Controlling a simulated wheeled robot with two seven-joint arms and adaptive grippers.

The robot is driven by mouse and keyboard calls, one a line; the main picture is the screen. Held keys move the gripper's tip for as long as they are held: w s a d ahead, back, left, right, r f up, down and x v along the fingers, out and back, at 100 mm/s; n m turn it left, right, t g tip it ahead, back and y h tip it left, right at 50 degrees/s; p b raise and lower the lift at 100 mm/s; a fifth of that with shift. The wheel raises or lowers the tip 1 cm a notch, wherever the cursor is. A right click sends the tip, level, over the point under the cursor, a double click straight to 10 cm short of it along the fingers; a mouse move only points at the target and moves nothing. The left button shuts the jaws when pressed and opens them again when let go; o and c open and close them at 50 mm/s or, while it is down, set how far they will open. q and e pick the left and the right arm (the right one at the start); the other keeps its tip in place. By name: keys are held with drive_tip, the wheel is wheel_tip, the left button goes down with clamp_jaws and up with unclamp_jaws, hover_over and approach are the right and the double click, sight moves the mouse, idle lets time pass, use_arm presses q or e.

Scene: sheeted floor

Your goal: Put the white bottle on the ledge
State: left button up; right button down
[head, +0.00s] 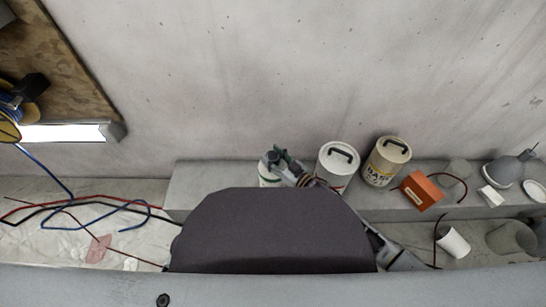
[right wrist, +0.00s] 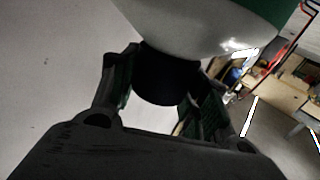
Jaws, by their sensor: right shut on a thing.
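The white bottle (head: 265,179) shows only in part in the head view, over the grey ledge (head: 190,178) along the wall. My right gripper (head: 280,158) is at its top. In the right wrist view the white bottle (right wrist: 190,22) has a green band and a black cap (right wrist: 166,78). The fingers of the right gripper (right wrist: 162,88) stand on both sides of the cap, shut on it. My own dark body hides the lower part of the bottle in the head view, so I cannot tell whether it touches the ledge. My left gripper is not in view.
On the ledge, right of the bottle, stand a white canister (head: 338,165), a cream canister (head: 386,162), an orange box (head: 422,190) and a grey lamp (head: 505,171). A white cup (head: 454,243) lies below. Cables (head: 90,212) lie at left. The ledge's left end is clear.

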drive_tip(key=shift+r, duration=0.1)
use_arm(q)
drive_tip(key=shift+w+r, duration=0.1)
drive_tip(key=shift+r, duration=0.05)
use_arm(e)
drive_tip(key=c, duration=0.7)
unclamp_jaws()
drive_tip(key=shift+c, duration=0.2)
use_arm(q)
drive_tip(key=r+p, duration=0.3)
drive_tip(key=p, duration=0.1)
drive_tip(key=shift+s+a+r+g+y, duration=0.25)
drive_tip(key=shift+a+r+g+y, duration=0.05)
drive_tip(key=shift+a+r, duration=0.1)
use_arm(e)
drive_tip(key=v, duration=1.2)
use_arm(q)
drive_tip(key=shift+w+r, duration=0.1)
